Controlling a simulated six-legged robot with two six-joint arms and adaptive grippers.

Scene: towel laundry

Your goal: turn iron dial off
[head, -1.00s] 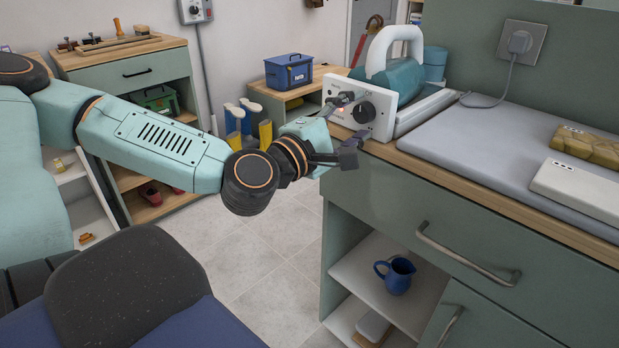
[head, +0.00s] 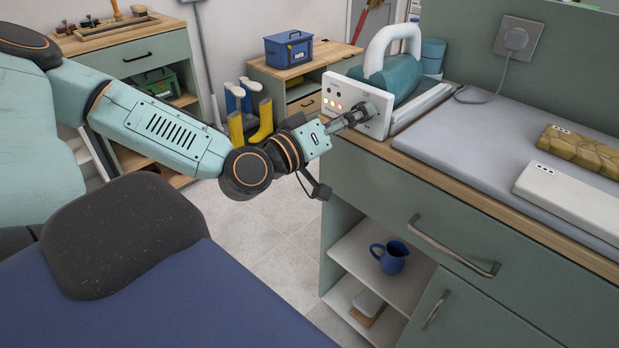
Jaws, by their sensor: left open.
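The iron (head: 398,82) is a teal body with a white handle, lying on the left end of the counter behind a white control panel (head: 343,87). The black dial is hidden behind these fingers. I cannot tell its setting, or whether the fingers touch it. My right gripper is not in view.
The wooden counter (head: 480,216) holds a grey pad (head: 470,135), a white box (head: 572,196) and a patterned yellow-brown box (head: 583,152). A wall socket (head: 516,38) with a plugged cord is behind. A blue jug (head: 391,257) stands on the shelf below. Yellow boots (head: 262,122) stand on the floor.

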